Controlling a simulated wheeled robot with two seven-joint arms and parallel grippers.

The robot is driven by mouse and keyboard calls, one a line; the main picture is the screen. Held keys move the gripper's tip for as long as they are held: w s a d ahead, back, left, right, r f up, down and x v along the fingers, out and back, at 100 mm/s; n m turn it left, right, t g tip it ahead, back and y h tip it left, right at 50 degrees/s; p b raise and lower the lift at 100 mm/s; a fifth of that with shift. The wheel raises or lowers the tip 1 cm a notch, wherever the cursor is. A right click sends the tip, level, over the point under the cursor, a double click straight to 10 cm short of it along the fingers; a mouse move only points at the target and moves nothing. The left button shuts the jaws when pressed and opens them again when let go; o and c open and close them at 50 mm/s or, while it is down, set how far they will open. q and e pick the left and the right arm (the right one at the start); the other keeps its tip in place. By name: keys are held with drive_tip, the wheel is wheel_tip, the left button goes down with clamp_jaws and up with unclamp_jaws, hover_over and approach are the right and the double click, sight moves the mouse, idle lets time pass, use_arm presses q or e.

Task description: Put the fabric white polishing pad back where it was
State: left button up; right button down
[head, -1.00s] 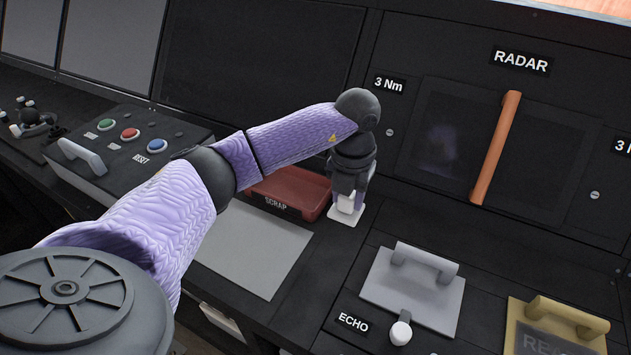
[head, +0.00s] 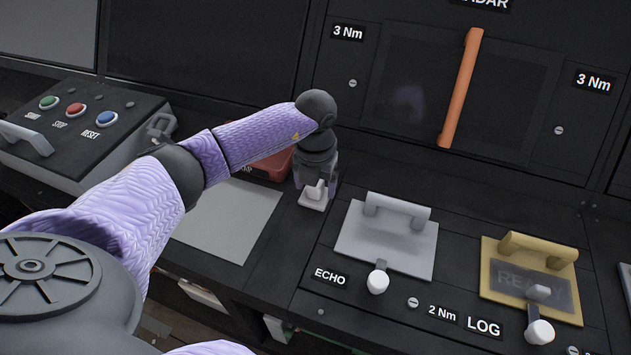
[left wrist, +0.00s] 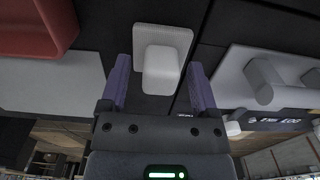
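The white polishing pad (head: 312,203), a square plate with a block grip on top, lies on the dark console just right of the red scrap tray (head: 272,165). My left gripper (head: 316,184) is right above it, pointing down. In the left wrist view the pad (left wrist: 160,45) lies between and beyond the two purple fingers of my left gripper (left wrist: 160,72). The fingers are apart, with a gap on each side of the pad's grip, so the gripper is open. My right gripper is not in view.
A grey blank plate (head: 228,220) lies left of the pad. To the right are a light grey handled cover (head: 385,250) by the ECHO label and a yellow handled cover (head: 500,280). A button box (head: 75,130) stands at left. An orange bar (head: 461,90) is on the upright panel.

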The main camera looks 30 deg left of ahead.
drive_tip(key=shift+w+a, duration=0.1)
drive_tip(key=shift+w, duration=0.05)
use_arm(q)
wheel_tip(320, 180, up, 12)
drive_tip(key=p, duration=0.3)
drive_tip(key=shift+r+p, duration=0.2)
drive_tip(key=shift+p, duration=0.15)
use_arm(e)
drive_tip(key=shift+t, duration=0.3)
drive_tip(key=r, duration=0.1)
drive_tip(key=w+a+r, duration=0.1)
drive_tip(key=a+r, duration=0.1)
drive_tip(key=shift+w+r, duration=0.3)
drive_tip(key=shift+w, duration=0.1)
